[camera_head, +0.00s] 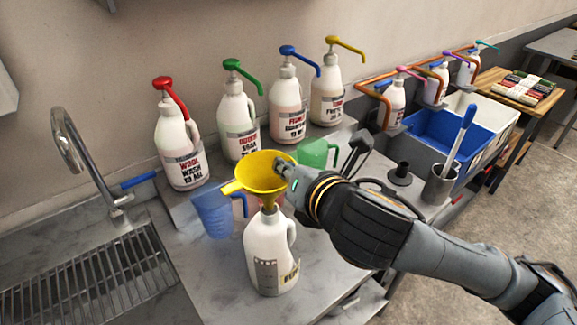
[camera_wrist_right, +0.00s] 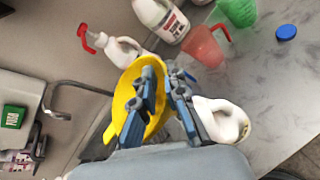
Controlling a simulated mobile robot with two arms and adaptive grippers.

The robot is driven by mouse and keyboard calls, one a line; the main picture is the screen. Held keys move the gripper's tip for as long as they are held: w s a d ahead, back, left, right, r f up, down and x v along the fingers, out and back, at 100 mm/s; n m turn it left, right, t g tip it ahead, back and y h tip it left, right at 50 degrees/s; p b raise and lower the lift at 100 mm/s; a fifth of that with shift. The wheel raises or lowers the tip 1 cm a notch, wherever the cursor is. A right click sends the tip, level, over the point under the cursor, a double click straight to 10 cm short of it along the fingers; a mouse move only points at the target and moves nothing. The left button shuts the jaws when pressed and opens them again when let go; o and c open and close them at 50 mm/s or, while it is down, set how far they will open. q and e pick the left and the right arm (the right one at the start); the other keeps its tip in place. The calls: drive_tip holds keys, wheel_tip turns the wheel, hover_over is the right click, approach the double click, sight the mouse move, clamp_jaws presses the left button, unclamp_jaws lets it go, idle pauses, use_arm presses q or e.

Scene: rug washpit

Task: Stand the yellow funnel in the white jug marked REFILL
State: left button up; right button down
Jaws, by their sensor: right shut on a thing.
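The yellow funnel (camera_head: 262,172) is held upright by its rim, with its wide mouth up. The white jug (camera_head: 268,250) stands on the steel counter directly below, its label (camera_head: 288,276) partly turned away and only partly readable. The funnel's spout meets the jug's neck in the head view; I cannot tell how far it is inside. My right gripper (camera_head: 285,168) is shut on the funnel's right rim. The right wrist view shows the funnel (camera_wrist_right: 128,92) between the fingers (camera_wrist_right: 165,80), and the white jug (camera_wrist_right: 222,120) beside them. My left gripper is out of view.
A blue measuring jug (camera_head: 213,214) stands close left of the white jug, and a green one (camera_head: 316,152) behind. Several white pump bottles (camera_head: 238,125) line the wall. A sink with a tap (camera_head: 75,150) is at left; a steel pot (camera_head: 438,185) stands right.

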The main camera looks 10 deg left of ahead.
drive_tip(key=shift+f+b, duration=0.75)
drive_tip(key=shift+f, duration=0.85)
drive_tip(key=c, duration=1.3)
unclamp_jaws()
drive_tip(key=v, duration=0.7)
drive_tip(key=shift+s+d+r, duration=0.15)
drive_tip(key=shift+r, duration=0.05)
